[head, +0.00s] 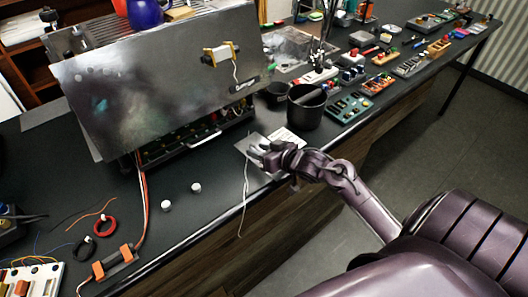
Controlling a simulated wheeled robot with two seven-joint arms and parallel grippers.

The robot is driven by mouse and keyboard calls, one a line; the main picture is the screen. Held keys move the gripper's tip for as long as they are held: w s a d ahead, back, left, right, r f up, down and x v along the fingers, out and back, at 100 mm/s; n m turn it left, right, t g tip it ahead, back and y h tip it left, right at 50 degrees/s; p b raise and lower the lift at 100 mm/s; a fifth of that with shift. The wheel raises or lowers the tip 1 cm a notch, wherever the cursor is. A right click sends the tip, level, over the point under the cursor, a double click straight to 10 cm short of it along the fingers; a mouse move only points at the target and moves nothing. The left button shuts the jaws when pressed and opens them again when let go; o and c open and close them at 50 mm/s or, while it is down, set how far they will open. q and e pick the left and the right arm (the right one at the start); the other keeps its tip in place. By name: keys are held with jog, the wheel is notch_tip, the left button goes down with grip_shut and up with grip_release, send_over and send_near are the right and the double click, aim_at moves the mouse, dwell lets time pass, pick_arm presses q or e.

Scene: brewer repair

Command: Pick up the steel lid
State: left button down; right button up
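A large brushed-steel panel (140,95), which looks like the steel lid, stands tilted over the open dark brewer body (190,143) at the upper left. A yellow and black clip-like piece (220,54) with a pale cord sits on its face. My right gripper (253,151) is low over the bench's front edge, to the right of the panel and apart from it. A small flat grey plate (243,146) lies at its fingertips. Whether the fingers are open or touch the plate is unclear. My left gripper is out of view.
A black cup (305,106) stands just behind my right gripper. Two small white knobs (167,205) and an orange-ended connector (114,262) lie on the front left bench. Several pedal-like boxes (349,106) line the right bench. The front middle is mostly clear.

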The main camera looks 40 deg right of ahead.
jog(key=shift+s, duration=0.1)
jog(key=shift+c, duration=0.2)
grip_shut()
jog(key=shift+r, duration=0.1)
